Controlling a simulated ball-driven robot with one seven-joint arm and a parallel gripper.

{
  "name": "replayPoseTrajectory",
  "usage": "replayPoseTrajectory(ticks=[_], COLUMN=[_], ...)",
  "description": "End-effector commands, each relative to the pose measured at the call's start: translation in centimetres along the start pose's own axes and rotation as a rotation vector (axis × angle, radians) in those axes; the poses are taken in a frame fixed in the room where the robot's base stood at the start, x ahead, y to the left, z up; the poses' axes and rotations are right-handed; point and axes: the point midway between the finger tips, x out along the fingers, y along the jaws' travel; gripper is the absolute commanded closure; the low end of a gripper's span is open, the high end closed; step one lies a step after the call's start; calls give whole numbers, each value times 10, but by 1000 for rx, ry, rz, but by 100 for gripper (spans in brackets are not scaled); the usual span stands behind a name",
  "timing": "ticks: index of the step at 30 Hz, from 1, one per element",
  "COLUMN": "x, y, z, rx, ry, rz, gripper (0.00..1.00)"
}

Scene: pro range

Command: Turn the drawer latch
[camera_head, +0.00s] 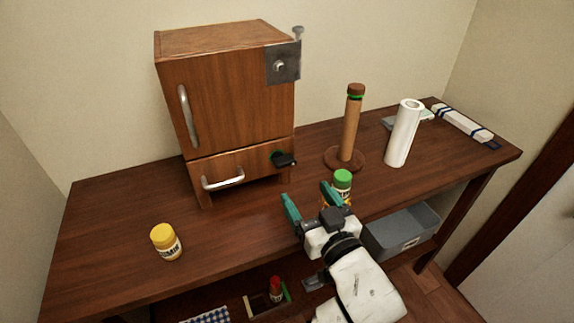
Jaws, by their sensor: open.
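A wooden cabinet (228,96) stands on the table against the back wall. It has an upper door with a long metal handle (188,116) and a lower drawer (236,172) with a silver handle (223,180). The drawer latch (284,160), a black piece with a green part behind it, sits at the drawer's upper right corner. Door and drawer look closed. My gripper (308,198), with teal fingers, is open and empty. It is over the table, in front of and below the latch, apart from it.
A green-lidded jar (343,182) stands just behind my gripper, partly hidden by it. A wooden post (351,130), a paper roll (403,133) and a white strapped bar (462,123) are to the right. A yellow jar (166,242) stands left. A grey bin (402,232) sits below.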

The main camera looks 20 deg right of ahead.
Motion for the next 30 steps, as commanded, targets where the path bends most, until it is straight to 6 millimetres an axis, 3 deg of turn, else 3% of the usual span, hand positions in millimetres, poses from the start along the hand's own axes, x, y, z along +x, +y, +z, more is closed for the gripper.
replayPoseTrajectory(ticks=[5,18,24,30], x=[17,91,105,107], y=[-1,0,0,0], z=[-4,-3,-3,-2], rx=[0,0,0,0], ry=[9,6,6,6], rz=[-2,0,-1,-1], gripper=[21,21,21,21])
